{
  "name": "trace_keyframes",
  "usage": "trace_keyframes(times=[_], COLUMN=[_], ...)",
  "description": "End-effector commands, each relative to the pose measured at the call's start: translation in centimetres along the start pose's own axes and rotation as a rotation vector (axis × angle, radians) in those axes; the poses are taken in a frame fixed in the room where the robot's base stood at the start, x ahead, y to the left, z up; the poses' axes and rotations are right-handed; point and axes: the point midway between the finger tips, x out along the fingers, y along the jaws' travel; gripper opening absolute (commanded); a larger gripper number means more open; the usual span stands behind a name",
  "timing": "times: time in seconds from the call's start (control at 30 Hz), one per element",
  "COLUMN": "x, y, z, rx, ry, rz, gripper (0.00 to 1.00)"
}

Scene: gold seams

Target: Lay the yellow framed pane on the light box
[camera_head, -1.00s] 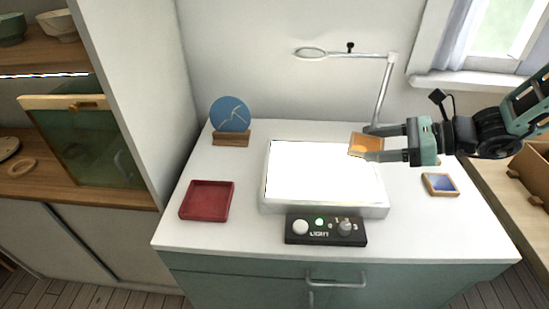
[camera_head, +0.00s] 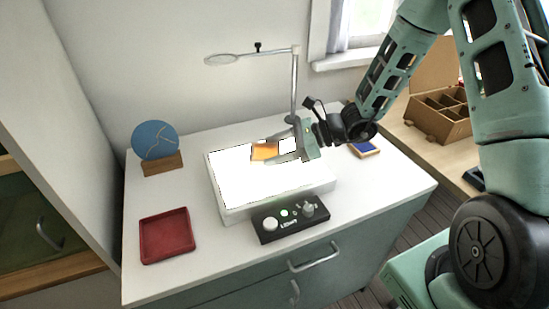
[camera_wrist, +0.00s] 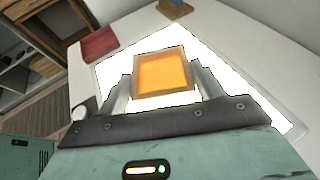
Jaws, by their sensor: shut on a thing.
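The yellow framed pane (camera_head: 265,151) looks orange-yellow in a thin wooden frame. It is between the fingers of my gripper (camera_head: 278,150), which is shut on it. I cannot tell whether the pane touches the surface.
A magnifier arm (camera_head: 294,85) rises behind my gripper. A blue framed pane (camera_head: 364,148) lies right.

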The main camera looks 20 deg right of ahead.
Motion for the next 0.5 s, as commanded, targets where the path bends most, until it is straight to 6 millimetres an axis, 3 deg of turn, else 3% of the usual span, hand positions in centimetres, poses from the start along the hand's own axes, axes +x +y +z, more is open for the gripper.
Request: trace_keyframes(times=[0.2,0.5], x=[1.1,1.1], y=[0.0,0.0], z=[-2.5,-2.7], rx=[0.002,0.0], ry=[0.0,0.0], rz=[0.001,0.0], gripper=[0.42,0.42])
